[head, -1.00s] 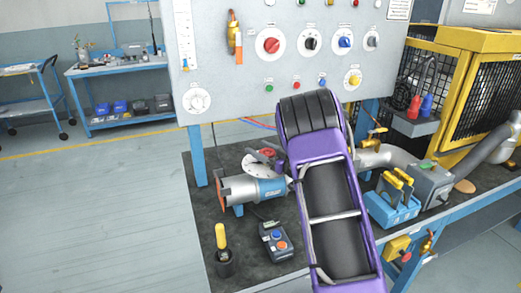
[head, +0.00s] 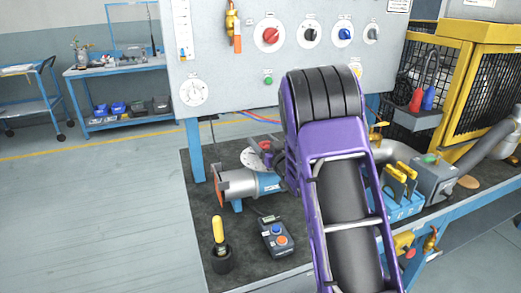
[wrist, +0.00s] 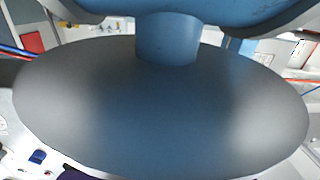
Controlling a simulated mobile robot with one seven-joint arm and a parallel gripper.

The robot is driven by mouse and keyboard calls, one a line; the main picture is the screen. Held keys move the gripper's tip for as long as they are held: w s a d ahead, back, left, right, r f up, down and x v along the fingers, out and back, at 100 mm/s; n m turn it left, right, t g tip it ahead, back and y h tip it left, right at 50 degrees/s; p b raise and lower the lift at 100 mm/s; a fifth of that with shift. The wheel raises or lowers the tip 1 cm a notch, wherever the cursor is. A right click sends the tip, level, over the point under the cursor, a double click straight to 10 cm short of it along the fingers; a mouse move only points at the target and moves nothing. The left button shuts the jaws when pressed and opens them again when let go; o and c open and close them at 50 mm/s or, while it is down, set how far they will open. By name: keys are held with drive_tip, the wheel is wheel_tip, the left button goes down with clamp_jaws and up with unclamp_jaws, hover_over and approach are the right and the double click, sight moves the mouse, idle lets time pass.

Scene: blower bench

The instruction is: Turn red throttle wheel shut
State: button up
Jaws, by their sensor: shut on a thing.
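The red throttle wheel (head: 266,146) shows only in part at the white round flange (head: 250,158) behind the blower on the bench. My purple arm covers its right side. A dark piece of my gripper (head: 272,150) shows at the wheel beside the arm; the fingertips are hidden. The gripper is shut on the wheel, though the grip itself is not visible. The wrist view is filled by a large dark grey disc (wrist: 160,105) with a blue stem (wrist: 167,38); I cannot tell what it is.
The silver and blue blower (head: 250,184) lies left of my arm. A yellow-handled tool (head: 218,232) and a control box (head: 275,237) stand in front. The panel (head: 230,80) rises behind; a blue rack (head: 398,195) is to the right.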

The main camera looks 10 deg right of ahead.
drive_tip(key=m+h, duration=0.1)
drive_tip(key=m+h+b, duration=0.1)
drive_tip(key=h, duration=0.2)
drive_tip(key=shift+d+f+m+t+b, duration=0.2)
drive_tip(key=shift+d+m+t+b, duration=0.1)
drive_tip(key=shift+m, duration=0.1)
drive_tip(key=m+h, duration=0.1)
drive_tip(key=h, duration=0.1)
drive_tip(key=m+h, duration=0.2)
drive_tip(key=h, duration=0.1)
drive_tip(key=shift+d+r+h, duration=0.1)
drive_tip(key=shift+d+h, duration=0.2)
drive_tip(key=shift+d, duration=0.05)
drive_tip(key=m+g+h, duration=0.1)
drive_tip(key=h, duration=0.1)
drive_tip(key=m+g+h+p, duration=0.1)
drive_tip(key=m+h, duration=0.1)
drive_tip(key=shift+s+d+m+g+h, duration=0.2)
drive_tip(key=shift+d+m+g+h, duration=0.1)
drive_tip(key=shift+d+g, duration=0.1)
drive_tip(key=shift+s+d+m+g+h+p, duration=0.1)
drive_tip(key=shift+d+m+g+h+p, duration=0.2)
drive_tip(key=shift+m+g+h, duration=0.4)
drive_tip(key=shift+s+d+m+g+h+p, duration=0.1)
drive_tip(key=shift+m+g+h+p, duration=0.35)
drive_tip(key=shift+h, duration=0.35)
drive_tip(key=o, duration=1.4)
